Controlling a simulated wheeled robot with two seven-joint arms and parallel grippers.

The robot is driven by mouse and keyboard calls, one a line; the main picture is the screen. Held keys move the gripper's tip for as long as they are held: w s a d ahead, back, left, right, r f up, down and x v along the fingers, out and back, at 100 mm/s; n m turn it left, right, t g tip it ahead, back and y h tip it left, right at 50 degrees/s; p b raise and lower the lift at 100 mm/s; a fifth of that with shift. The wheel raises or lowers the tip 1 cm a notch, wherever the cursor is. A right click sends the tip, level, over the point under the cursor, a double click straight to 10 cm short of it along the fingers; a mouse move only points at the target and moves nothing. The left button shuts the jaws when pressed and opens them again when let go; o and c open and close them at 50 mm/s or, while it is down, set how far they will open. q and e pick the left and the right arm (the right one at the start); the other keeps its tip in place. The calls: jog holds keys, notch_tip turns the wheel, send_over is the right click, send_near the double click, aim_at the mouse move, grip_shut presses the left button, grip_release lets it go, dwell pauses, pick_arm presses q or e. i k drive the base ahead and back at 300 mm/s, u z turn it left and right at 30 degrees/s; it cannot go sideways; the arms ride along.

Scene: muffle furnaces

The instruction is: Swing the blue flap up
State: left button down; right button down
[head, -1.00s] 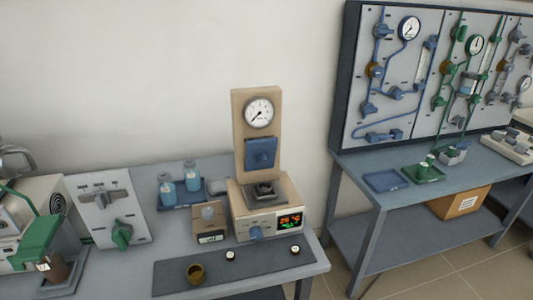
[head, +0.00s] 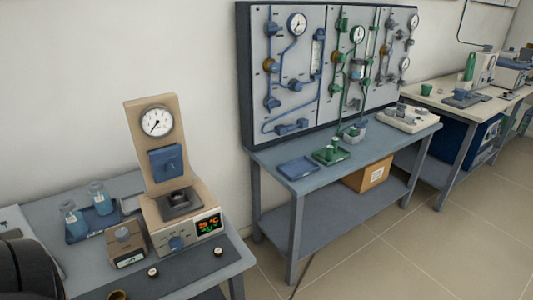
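The blue flap (head: 166,162) is a square panel on the front of the tan upright of a small furnace-like device (head: 181,220). It hangs below a round white gauge (head: 156,121) and above a dark square seat on the base. The base has a blue knob (head: 176,242) and a lit display (head: 209,225). The flap appears to lie flat against the upright. Neither gripper is in view. A dark rounded part, likely of my own arm, shows at the lower left corner.
Two blue bottles (head: 101,199) stand in a tray left of the device, with a small tan box (head: 125,243) beside it. Small pots stand on the dark mat in front. Right of a floor gap is a second table (head: 325,145) with a pipe panel (head: 292,71).

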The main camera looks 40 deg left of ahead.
aim_at(167, 163)
jog(key=z, duration=0.3)
jog(key=i, duration=1.9)
jog(key=u, duration=3.25)
